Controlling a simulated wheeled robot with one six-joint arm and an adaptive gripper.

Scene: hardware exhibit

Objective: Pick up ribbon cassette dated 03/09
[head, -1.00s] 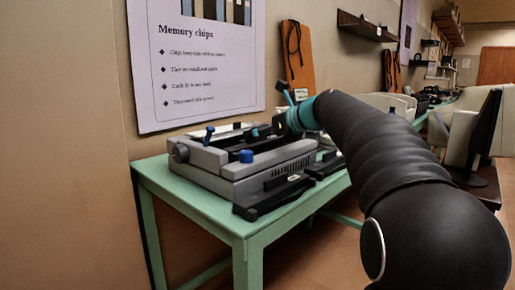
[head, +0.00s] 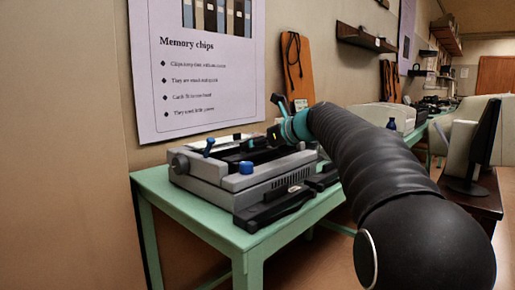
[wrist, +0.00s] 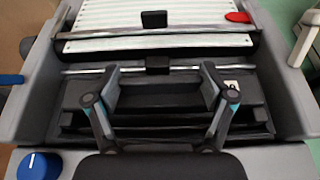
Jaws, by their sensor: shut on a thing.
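A dark ribbon cassette (wrist: 160,97) lies across the bay of the grey printer (wrist: 290,100) in the wrist view. In the head view my gripper (head: 279,134) reaches down into the open top of the printer (head: 215,172), and the cassette is mostly hidden there. Two black cassette-like pieces (head: 272,209) lie on the table in front of the printer; no date is readable.
The printer stands on a green table (head: 240,238) against the wall. Its blue knob (head: 246,167) and blue lever (head: 209,146) stick up. White striped paper (wrist: 150,14) and a bar lie behind the bay. A dark monitor (head: 480,145) stands at the right.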

